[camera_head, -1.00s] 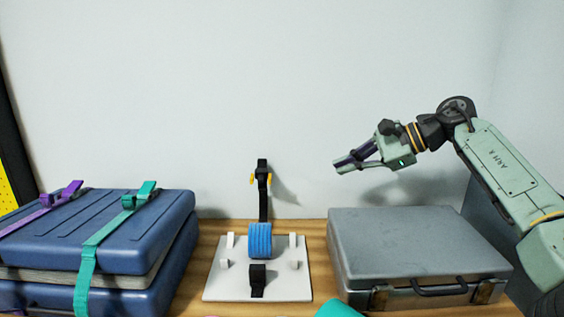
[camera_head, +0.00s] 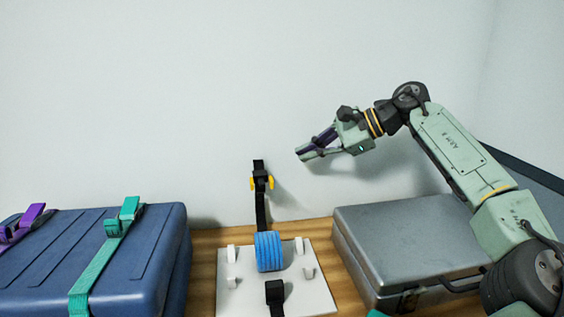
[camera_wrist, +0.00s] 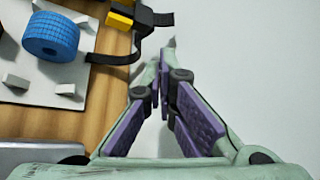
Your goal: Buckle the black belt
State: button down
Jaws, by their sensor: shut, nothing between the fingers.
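The black belt (camera_head: 261,213) stands upright behind a blue ribbed roll (camera_head: 269,251). Its upper end carries a black buckle piece (camera_head: 262,182) with yellow tabs on both sides. A second black buckle piece (camera_head: 275,291) sits in front of the roll on a white plate (camera_head: 308,291). The two pieces are apart. My gripper (camera_head: 301,154) is shut and empty, to the right of and above the upper buckle piece. In the wrist view, the belt (camera_wrist: 112,56) and a yellow tab (camera_wrist: 120,17) lie left of my fingertips (camera_wrist: 165,52).
A blue case (camera_head: 100,255) with teal and purple straps stands at left. A grey metal case (camera_head: 400,240) stands at right, below my arm. White pegs stand on the plate around the roll. A pale wall rises behind; the air before it is free.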

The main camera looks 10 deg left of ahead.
jog(key=p+x, duration=0.2)
jog(key=x, duration=0.7)
jog(key=shift+a, duration=0.2)
jog(key=shift+s+f, duration=0.1)
jog(key=shift+f, duration=0.1)
